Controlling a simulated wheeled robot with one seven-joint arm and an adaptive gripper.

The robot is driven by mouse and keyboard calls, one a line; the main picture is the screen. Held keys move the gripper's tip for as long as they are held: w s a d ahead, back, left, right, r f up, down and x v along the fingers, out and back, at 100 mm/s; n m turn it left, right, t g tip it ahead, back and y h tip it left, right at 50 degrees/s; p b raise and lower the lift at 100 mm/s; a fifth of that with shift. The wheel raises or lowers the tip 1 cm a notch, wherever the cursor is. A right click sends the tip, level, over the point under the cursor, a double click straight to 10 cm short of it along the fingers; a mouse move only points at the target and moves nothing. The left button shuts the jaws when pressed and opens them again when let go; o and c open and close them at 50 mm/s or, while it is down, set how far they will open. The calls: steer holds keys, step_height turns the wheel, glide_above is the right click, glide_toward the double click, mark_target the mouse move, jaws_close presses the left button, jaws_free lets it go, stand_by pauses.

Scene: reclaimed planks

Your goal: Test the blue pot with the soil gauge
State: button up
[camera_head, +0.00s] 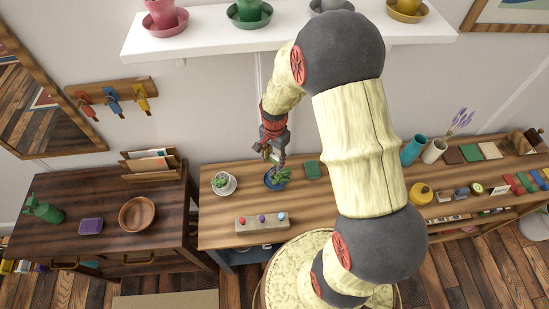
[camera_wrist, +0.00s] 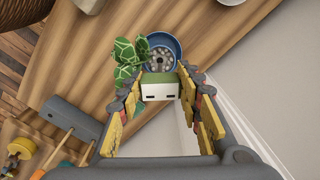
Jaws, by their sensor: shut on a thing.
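The blue pot (camera_head: 277,184) stands on the wooden bench with a leafy green plant in it. In the wrist view its blue rim (camera_wrist: 179,48) surrounds grey, pebbly soil, with patterned leaves to the left. My gripper (camera_head: 273,142) is above the pot, pointing down.
A small potted succulent (camera_head: 222,183) stands left of the blue pot. A block with coloured knobs (camera_head: 262,224) lies in front. A green square (camera_head: 312,169) lies to the right. A white shelf (camera_head: 290,42) with several pots hangs above.

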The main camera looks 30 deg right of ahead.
steer(key=shift+f+b, duration=1.6)
steer(key=shift+f, duration=1.05)
steer(key=o, duration=1.3)
step_height(320, 180, up, 12)
steer(key=shift+f, duration=0.1)
steer(key=shift+r, duration=0.2)
